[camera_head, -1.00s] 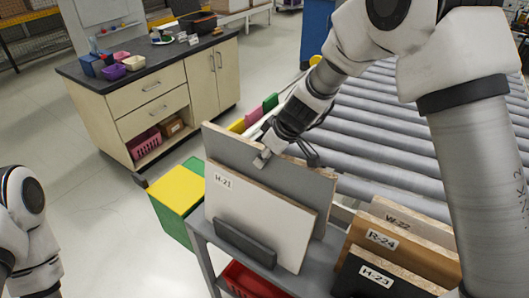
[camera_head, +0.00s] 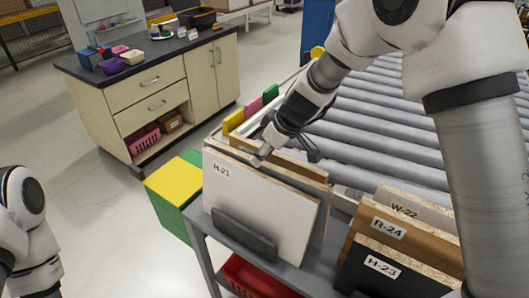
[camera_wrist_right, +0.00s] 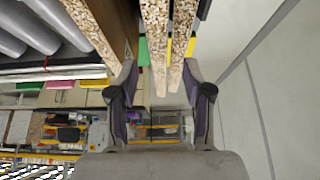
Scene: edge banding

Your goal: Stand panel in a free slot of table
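A grey panel (camera_head: 322,222) with chipboard edges stands upright on the grey table (camera_head: 290,277), directly behind the white panel labelled H-21 (camera_head: 255,195). Its lower edge and slot are hidden. My right gripper (camera_head: 259,157) is at the top of these two panels. In the right wrist view its fingers (camera_wrist_right: 160,82) are spread wide, with two chipboard panel edges between them and gaps on both sides. A brown panel (camera_head: 310,172) stands just behind the grey one. Only part of my left arm shows at the left edge; its gripper is out of view.
Panels W-22 (camera_head: 410,212), R-24 (camera_head: 395,233) and H-23 (camera_head: 390,272) stand at the right of the table. A roller conveyor (camera_head: 385,125) lies behind. A green and yellow box (camera_head: 175,185) is at the left, and a red bin (camera_head: 250,277) is below.

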